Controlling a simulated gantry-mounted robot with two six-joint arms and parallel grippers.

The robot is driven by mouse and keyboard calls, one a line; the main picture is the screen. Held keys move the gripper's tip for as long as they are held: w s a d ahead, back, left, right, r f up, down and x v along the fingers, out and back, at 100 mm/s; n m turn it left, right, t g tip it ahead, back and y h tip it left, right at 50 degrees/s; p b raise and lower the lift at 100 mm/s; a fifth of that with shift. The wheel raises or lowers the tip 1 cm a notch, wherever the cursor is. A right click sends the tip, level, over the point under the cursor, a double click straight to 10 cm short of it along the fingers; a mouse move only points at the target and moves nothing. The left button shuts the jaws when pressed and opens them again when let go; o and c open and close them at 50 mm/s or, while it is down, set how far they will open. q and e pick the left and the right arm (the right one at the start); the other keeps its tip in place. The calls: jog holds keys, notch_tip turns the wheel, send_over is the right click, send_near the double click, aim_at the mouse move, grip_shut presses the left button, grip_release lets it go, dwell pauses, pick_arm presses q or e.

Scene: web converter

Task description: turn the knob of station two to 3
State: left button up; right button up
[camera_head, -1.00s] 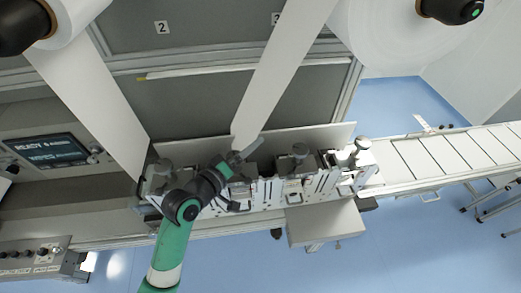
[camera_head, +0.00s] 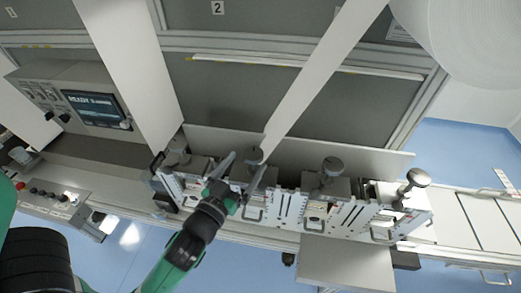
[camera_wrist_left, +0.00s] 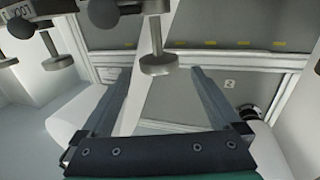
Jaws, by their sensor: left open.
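Several grey round knobs stand on posts along the row of stations. The second knob from the left (camera_head: 253,155) stands by the fingers of my left gripper (camera_head: 248,163); I cannot read a station number on it. My left gripper is open, its fingers pointing up the picture. In the left wrist view a grey knob (camera_wrist_left: 158,65) shows between the open fingers (camera_wrist_left: 160,71), with clear space on both sides. I cannot tell how deep it sits between them. The scale under the knob is not readable. My right gripper is not in view.
Other knobs stand at the left (camera_head: 178,146), to the right (camera_head: 333,166) and far right (camera_head: 418,177). A white web strip (camera_head: 318,75) runs down close behind the gripper. A control panel screen (camera_head: 95,108) is at the left, a conveyor (camera_head: 480,222) at the right.

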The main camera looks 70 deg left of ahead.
pick_arm(q)
jog(key=p+x, duration=0.1)
jog(key=x, duration=0.7)
jog(key=c, duration=1.3)
jog(key=shift+r+p, duration=0.1)
jog(key=shift+p, duration=0.45)
jog(key=shift+c, duration=0.3)
jog(key=shift+w+d+m+t+h+p, duration=0.1)
jog(key=shift+m+t+h+p, duration=0.45)
jog(key=shift+h+p, duration=0.4)
jog(key=o, duration=1.4)
jog(key=shift+c, duration=0.2)
